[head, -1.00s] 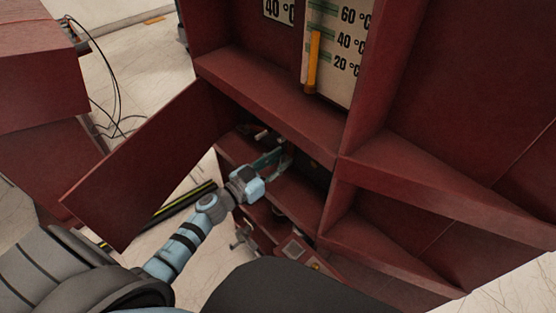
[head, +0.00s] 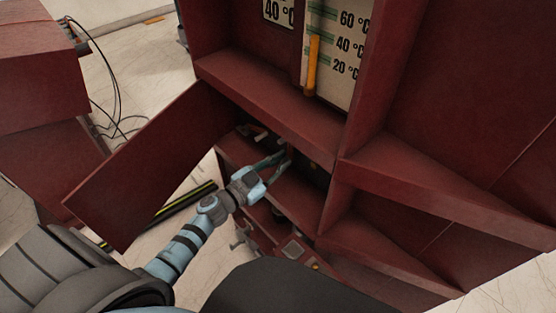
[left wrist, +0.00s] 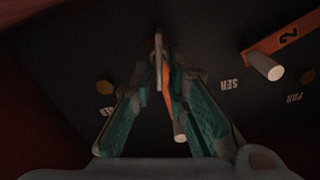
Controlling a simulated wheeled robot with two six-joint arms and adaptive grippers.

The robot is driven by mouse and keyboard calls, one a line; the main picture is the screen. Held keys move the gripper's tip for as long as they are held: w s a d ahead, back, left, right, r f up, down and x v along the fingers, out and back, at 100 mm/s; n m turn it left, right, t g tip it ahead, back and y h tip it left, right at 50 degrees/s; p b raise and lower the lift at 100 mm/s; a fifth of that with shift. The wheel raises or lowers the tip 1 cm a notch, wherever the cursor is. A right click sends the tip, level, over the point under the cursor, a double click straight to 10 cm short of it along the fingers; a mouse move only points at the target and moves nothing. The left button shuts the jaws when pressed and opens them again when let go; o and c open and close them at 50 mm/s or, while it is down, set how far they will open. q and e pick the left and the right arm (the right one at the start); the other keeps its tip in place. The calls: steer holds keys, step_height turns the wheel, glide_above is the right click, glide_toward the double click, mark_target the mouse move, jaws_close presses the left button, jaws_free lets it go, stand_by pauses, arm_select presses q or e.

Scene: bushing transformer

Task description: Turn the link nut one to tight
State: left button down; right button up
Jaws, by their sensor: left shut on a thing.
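My left gripper (head: 284,158) reaches into the dark lower compartment of the red cabinet. In the left wrist view, its teal fingers (left wrist: 160,72) converge and are shut on a small, thin, light piece, which appears to be link nut one (left wrist: 158,48). This sits at the upper end of an orange link (left wrist: 167,85) on a dark panel. The link runs down between the fingers and is partly hidden by them. A pale cylindrical knob (left wrist: 179,132) is at its lower end. A second orange link marked 2 (left wrist: 280,40) lies to the right, clear of the fingers. My right gripper does not show.
The panel (left wrist: 215,60) carries the labels SER and PAR and brass-coloured hex pieces (left wrist: 104,87). An open red door (head: 150,165) stands left of my arm. A shelf (head: 275,100) with a temperature gauge (head: 335,50) is above the compartment.

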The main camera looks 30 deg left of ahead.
arm_select(q)
steer(key=m, duration=0.3)
steer(key=shift+s+d+f+m, duration=0.15)
steer(key=shift+d+f+m, duration=0.05)
steer(key=shift+m, duration=0.1)
steer(key=m, duration=0.4)
steer(key=shift+d+f+m, duration=0.2)
steer(key=shift+m, duration=0.1)
steer(key=m, duration=0.1)
steer(key=m+b, duration=0.1)
steer(key=m, duration=0.1)
steer(key=shift+s+f, duration=0.1)
steer(key=shift+f, duration=0.15)
steer(key=shift+d+f+m+b, duration=0.15)
steer(key=shift+m+b, duration=0.35)
steer(key=shift+m, duration=1.3)
steer(key=c, duration=1.8)
jaws_free()
